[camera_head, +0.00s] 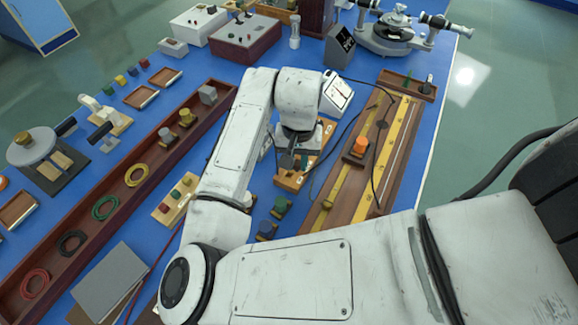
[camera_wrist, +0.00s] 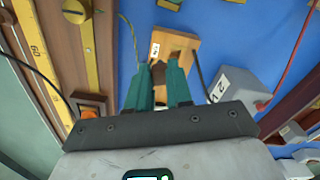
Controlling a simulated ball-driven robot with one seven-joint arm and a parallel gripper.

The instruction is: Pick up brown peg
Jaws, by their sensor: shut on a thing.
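In the wrist view my gripper (camera_wrist: 160,70) points its two teal fingers at a small wooden block (camera_wrist: 185,42) with a white label. The fingers are shut on a small brown piece, the brown peg (camera_wrist: 159,76), which is mostly hidden between them. I cannot tell whether the peg is still seated in the block or clear of it. In the head view my gripper (camera_head: 287,160) is low over the wooden block (camera_head: 290,180), and the peg is hidden behind the wrist.
A long wooden bench with yellow scales (camera_head: 394,135) and an orange-topped piece (camera_head: 356,149) lies right of the gripper. A grey box (camera_wrist: 235,88) stands beside the block. Small coloured blocks (camera_head: 280,206) sit nearby. Cables cross the blue table.

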